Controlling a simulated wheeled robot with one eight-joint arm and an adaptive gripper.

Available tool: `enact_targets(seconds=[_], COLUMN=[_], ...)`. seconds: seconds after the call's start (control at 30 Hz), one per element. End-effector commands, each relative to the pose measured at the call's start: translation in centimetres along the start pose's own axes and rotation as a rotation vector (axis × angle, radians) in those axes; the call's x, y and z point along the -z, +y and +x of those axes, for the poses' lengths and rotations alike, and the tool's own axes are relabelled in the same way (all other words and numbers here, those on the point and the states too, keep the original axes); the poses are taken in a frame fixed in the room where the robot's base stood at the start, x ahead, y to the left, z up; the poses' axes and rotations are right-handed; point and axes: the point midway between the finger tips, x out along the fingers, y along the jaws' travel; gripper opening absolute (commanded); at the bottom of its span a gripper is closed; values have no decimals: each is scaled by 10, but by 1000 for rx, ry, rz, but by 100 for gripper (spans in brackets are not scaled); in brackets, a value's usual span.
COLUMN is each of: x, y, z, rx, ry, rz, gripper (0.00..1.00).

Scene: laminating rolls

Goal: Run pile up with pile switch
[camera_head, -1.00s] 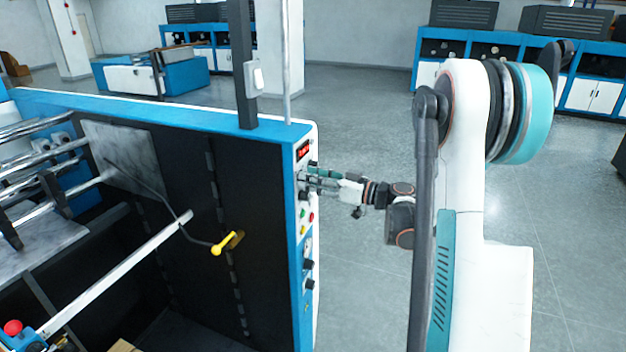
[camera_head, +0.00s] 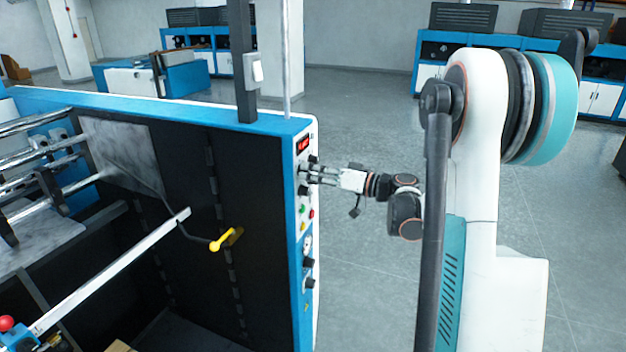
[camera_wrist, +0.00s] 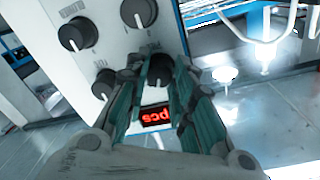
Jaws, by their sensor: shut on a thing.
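The control panel (camera_head: 307,225) is on the near end of the blue and white machine. In the wrist view, my gripper (camera_wrist: 158,80) is shut on a black knob (camera_wrist: 160,70), with one teal finger on each side of it. The label by this knob is too blurred to read. In the head view, my gripper (camera_head: 312,176) is at the upper part of the panel, below the red display (camera_head: 302,145); the fingertips and the gripped knob are too small there to tell apart. The display also shows in the wrist view (camera_wrist: 157,115), between the fingers.
Other black knobs (camera_wrist: 77,34) (camera_wrist: 138,12) (camera_wrist: 104,83) sit close around my fingers. Lower on the panel are small coloured buttons (camera_head: 302,210) and more knobs. A yellow-handled crank (camera_head: 226,240) is on the machine's dark side.

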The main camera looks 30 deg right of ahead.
Motion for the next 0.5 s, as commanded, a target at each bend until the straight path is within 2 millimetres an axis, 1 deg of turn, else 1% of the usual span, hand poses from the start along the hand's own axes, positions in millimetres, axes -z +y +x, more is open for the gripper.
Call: enact_targets(seconds=[0.3, 0.5], x=[-1, 0], y=[1, 0], z=[0, 0], rx=[-3, -3], ry=[-14, -20], rz=[242, 344], gripper=[0, 0])
